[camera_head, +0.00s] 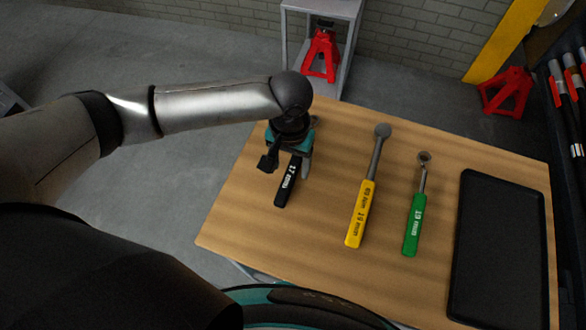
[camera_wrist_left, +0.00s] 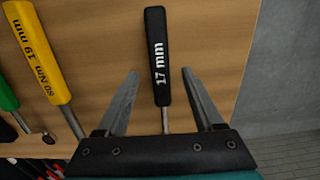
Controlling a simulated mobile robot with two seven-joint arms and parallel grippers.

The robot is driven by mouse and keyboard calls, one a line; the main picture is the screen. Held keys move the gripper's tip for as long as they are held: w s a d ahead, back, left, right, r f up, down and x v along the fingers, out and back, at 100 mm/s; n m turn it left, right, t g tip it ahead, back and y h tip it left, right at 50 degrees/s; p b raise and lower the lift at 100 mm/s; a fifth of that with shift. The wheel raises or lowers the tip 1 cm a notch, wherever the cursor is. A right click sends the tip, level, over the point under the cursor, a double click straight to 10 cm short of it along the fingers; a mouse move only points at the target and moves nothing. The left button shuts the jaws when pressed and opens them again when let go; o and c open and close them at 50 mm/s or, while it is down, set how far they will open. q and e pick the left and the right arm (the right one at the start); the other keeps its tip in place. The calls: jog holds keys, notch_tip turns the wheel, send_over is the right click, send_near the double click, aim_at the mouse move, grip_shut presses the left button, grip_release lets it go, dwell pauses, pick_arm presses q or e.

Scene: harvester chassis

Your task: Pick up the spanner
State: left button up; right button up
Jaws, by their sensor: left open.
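The spanner with a black handle marked 17 mm (camera_head: 286,186) lies flat on the wooden table; its far end is hidden under my left gripper in the head view. My left gripper (camera_head: 288,166) is over it, fingers apart and empty. In the left wrist view the black handle (camera_wrist_left: 157,50) points away between the two open fingers (camera_wrist_left: 159,72), and its metal shank runs under the gripper body. I cannot tell how high the fingers are above the table. My right gripper is in neither view.
A yellow-handled wrench (camera_head: 361,212), a green-handled tool (camera_head: 414,222) and a black tray (camera_head: 500,255) lie to the right on the table (camera_head: 330,250). Red jack stands (camera_head: 321,56) are beyond the table. The table's near-left part is clear.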

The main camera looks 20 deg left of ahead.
pick_arm(q)
notch_tip(320, 180, down, 2)
jog(key=shift+f+b, duration=0.25)
jog(key=shift+b, duration=0.05)
grip_shut()
dwell(0.4)
dwell(0.9)
